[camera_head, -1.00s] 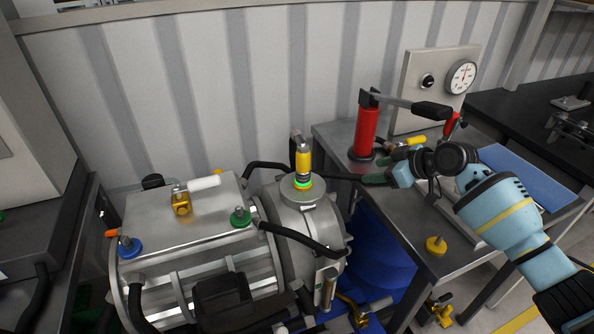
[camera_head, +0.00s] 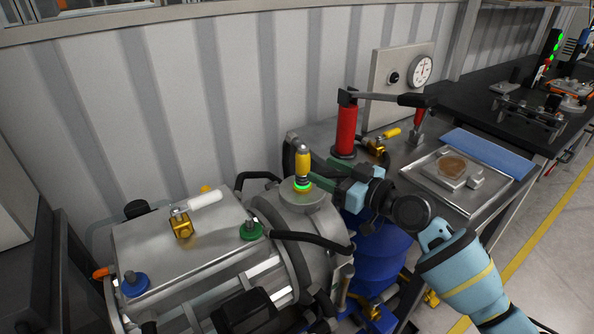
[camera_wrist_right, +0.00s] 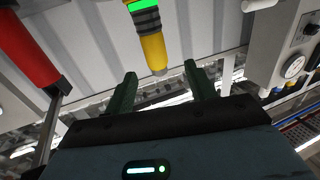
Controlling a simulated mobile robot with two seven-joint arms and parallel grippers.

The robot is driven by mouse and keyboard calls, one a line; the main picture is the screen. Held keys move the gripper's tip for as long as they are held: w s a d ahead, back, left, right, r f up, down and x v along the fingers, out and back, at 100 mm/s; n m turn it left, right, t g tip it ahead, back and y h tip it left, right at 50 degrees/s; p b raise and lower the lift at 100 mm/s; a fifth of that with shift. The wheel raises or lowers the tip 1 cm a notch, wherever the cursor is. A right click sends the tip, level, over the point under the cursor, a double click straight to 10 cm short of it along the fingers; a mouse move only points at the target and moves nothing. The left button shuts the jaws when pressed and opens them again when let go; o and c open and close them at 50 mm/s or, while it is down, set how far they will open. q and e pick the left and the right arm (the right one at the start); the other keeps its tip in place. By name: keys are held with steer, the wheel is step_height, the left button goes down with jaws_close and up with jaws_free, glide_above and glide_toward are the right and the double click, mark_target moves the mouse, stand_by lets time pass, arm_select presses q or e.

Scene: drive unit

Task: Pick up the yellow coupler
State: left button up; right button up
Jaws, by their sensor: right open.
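The yellow coupler (camera_head: 303,163) stands upright on top of the silver drive housing, with a green lit ring around its base. My right gripper (camera_head: 326,168) is open, just to the right of the coupler, with its green fingers pointing toward it. In the right wrist view the coupler (camera_wrist_right: 152,50) hangs from the top of the picture, in line with the gap between the open fingers (camera_wrist_right: 160,70). The fingers do not touch it. My left gripper is out of view.
A red hand pump (camera_head: 346,130) stands close behind my right gripper; its red body (camera_wrist_right: 25,45) also shows in the wrist view. A black hose (camera_head: 305,238) crosses the housing. A valve with a white handle (camera_head: 203,201) sits to the left. A gauge panel (camera_head: 400,85) stands behind.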

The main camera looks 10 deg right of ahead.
mark_target(309, 159)
steer(key=shift+s+r, duration=0.15)
steer(key=shift+s, duration=0.05)
steer(key=shift+w, duration=0.1)
steer(key=shift+w+a, duration=0.15)
steer(key=shift+w, duration=0.05)
steer(key=shift+x, duration=0.8)
steer(key=shift+w+a, duration=0.15)
steer(key=shift+w, duration=0.05)
steer(key=shift+w+a+r, duration=0.1)
steer(key=shift+w+a, duration=0.1)
steer(key=shift+w, duration=0.2)
steer(key=x, duration=0.3)
steer(key=shift+w+d+p, duration=0.15)
steer(key=shift+w+p, duration=0.1)
steer(key=shift+p, duration=0.05)
steer(key=shift+w+a, duration=0.35)
steer(key=shift+w, duration=0.1)
